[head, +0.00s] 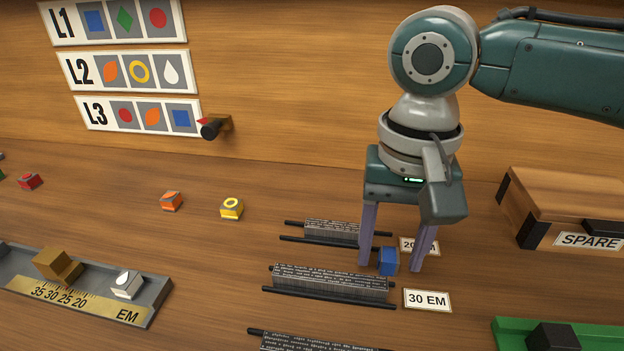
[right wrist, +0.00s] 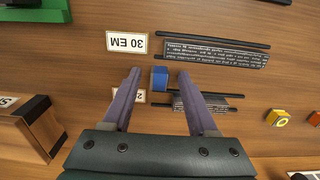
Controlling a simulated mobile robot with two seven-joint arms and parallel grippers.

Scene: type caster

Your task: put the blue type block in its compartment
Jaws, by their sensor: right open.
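The blue type block (head: 388,262) is a small cube near the end of the 30 EM line of type, by its label. My right gripper (head: 391,267) points down with its two fingers spread, one on each side of the block. In the right wrist view the blue block (right wrist: 159,79) lies between the open fingertips (right wrist: 158,72), with gaps visible on both sides. I cannot tell how high the fingertips are above the table. No compartment marked for the blue block is clearly visible. My left gripper is out of view.
Lines of type between black rails (head: 330,284) lie left of the gripper. A wooden SPARE box (head: 560,205) and green tray (head: 505,333) stand right. A grey EM tray (head: 150,312) is at left. Yellow (head: 232,209), orange (head: 171,201) and red (head: 29,181) blocks lie behind it.

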